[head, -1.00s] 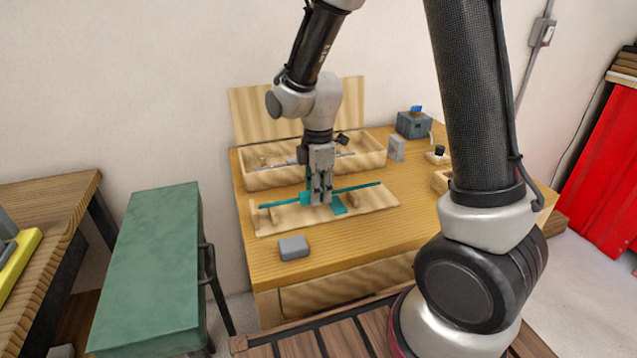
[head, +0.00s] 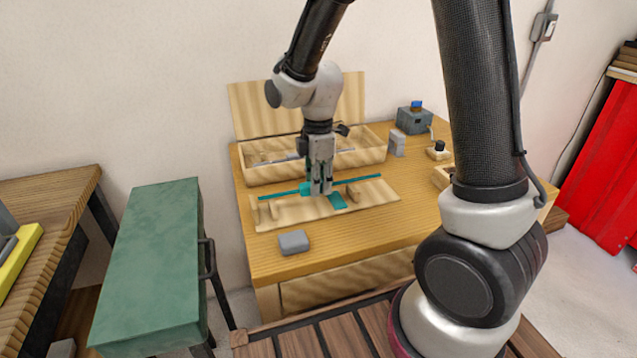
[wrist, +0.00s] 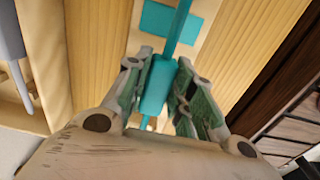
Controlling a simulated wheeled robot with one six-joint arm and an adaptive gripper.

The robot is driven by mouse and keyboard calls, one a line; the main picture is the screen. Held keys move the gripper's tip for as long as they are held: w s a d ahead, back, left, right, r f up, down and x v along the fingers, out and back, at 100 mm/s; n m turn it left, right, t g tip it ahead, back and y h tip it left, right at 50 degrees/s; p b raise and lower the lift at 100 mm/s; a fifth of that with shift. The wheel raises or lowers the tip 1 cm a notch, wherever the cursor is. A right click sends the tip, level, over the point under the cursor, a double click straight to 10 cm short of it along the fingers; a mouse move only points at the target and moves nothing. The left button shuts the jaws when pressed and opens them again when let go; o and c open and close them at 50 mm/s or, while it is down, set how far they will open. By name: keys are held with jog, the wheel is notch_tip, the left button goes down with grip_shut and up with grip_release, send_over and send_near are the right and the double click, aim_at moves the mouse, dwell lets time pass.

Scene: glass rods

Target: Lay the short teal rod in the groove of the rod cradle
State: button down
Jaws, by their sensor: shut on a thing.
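The teal rod (head: 365,180) is thin, with a thicker teal sleeve (wrist: 157,85) along its middle. My gripper (head: 321,191) points down and is shut on this sleeve, one finger on each side in the wrist view. The rod lies roughly level, slanting across the picture above the pale wooden rod cradle (head: 290,218). The cradle is a flat board with small uprights, one near the left end (head: 273,209) and one to the right (head: 352,194). A flat teal patch (head: 337,201) lies on the board. I cannot tell whether the rod touches the uprights; the groove is not clear.
A wooden tray (head: 255,178) with thin rods stands behind the cradle, before an upright wooden panel (head: 245,110). A grey block (head: 293,242) lies in front. A grey-blue box (head: 414,121) stands at the back right. Bare tabletop (head: 365,225) lies front right.

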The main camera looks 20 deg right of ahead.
jog(key=shift+f, duration=1)
dwell(0.8)
jog(key=c, duration=1.1)
grip_release()
notch_tip(320, 180, up, 12)
jog(key=s+d+r+m+t, duration=0.1)
jog(key=s+d+r+m, duration=0.2)
jog(key=s+d+m, duration=0.2)
jog(key=s+d+r+m+t, duration=0.2)
jog(key=s+d+r+m, duration=0.1)
jog(key=s+d+m, duration=0.2)
jog(key=s+d+r+m+t, duration=0.1)
jog(key=s+d+r+m, duration=0.2)
jog(key=s+d+m, duration=0.2)
jog(key=shift+s+r+m, duration=0.15)
jog(key=shift+s+m, duration=1.35)
jog(key=shift+s, duration=0.6)
